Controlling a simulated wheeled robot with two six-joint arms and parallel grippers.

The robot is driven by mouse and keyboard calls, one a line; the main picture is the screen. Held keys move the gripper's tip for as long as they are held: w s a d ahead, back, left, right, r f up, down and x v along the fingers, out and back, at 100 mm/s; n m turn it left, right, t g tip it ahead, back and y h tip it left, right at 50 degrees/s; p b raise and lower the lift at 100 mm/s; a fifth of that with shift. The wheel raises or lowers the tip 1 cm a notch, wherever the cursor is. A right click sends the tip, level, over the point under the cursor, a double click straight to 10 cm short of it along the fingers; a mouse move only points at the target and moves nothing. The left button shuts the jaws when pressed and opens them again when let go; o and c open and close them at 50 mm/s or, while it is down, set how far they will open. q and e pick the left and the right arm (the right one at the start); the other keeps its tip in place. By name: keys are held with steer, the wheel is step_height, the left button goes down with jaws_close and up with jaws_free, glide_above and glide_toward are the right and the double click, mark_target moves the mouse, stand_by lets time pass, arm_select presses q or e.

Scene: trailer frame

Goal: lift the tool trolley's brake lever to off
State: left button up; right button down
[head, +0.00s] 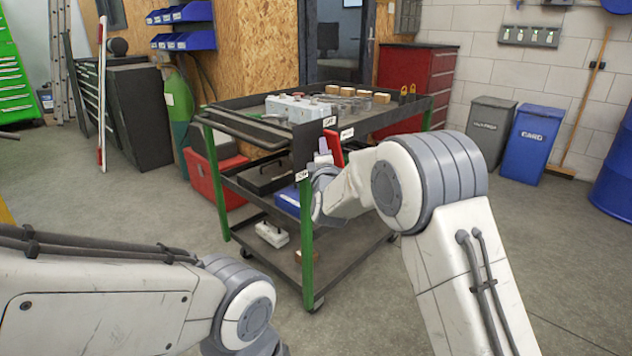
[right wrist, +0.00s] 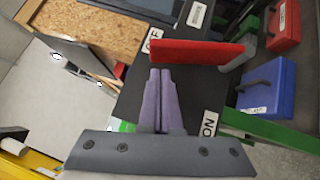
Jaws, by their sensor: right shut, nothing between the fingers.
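The tool trolley (head: 335,262) has green posts and dark shelves. Its red brake lever (head: 333,146) shows at the near corner in the head view, tilted upward. In the right wrist view the red lever (right wrist: 195,53) lies across a dark plate, its free end close to the OFF label (right wrist: 152,40). The ON label (right wrist: 210,124) is on the other side. My right gripper (right wrist: 160,72) is shut and empty, its purple fingertips at or very near the lever's edge on the ON side; contact is unclear. My left gripper is out of view.
The trolley's top holds a grey box (head: 298,107) and several small blocks. A red case (head: 205,175) stands behind it on the floor. A blue bin (head: 533,143) and a grey bin (head: 490,128) stand at the right wall. The floor around the trolley is mostly clear.

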steer(key=s+a+f+p, duration=0.1)
steer(key=s+f, duration=0.1)
steer(key=s, duration=0.9)
steer(key=shift+a+f+p, duration=0.25)
steer(key=shift+f+p, duration=0.15)
steer(key=shift+s, duration=0.1)
